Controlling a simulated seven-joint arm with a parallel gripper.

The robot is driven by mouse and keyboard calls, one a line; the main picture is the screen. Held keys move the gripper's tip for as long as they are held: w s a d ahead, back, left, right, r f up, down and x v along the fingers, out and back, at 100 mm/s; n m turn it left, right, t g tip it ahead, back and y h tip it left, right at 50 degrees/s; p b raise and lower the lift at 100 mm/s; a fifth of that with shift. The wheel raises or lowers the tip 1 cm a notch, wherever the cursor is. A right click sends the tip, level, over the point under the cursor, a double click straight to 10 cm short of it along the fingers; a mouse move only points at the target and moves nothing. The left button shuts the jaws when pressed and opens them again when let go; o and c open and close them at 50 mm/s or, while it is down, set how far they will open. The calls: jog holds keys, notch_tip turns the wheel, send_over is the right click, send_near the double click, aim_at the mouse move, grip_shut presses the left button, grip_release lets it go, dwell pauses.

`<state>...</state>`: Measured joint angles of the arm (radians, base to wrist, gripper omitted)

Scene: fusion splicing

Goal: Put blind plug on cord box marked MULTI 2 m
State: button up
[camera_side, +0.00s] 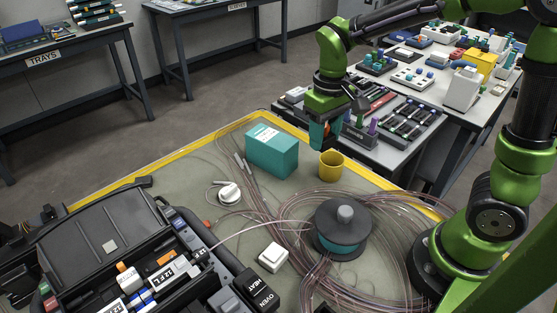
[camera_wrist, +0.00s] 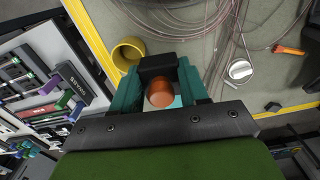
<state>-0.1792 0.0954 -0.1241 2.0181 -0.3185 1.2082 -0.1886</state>
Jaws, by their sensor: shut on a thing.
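My gripper (camera_side: 322,135) is above the far edge of the mat in the side view, up and to the right of a teal box (camera_side: 271,151) with a white label on top. The label's print is too small to read, so I cannot tell if it says MULTI 2 m. In the wrist view my gripper (camera_wrist: 160,88) is shut on a rounded orange-brown piece (camera_wrist: 160,94), which looks like the blind plug. The piece is apart from the teal box in the side view. Its lower end is hidden.
A yellow cup (camera_side: 331,167) stands below my gripper, right of the teal box. A spool (camera_side: 343,228) and loose fibre coils cover the mat's middle right. A white round container (camera_side: 229,193), a white block (camera_side: 273,257) and the open splicer case (camera_side: 110,235) lie nearer.

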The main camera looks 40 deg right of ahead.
jog(key=shift+s+n, duration=0.2)
jog(key=shift+n, duration=0.2)
jog(key=shift+w+f, duration=0.15)
jog(key=shift+w, duration=0.25)
send_over(273, 138)
jog(key=shift+f, duration=2.45)
jog(key=shift+f, duration=0.1)
jog(key=o, duration=1.1)
jog(key=shift+c, duration=0.2)
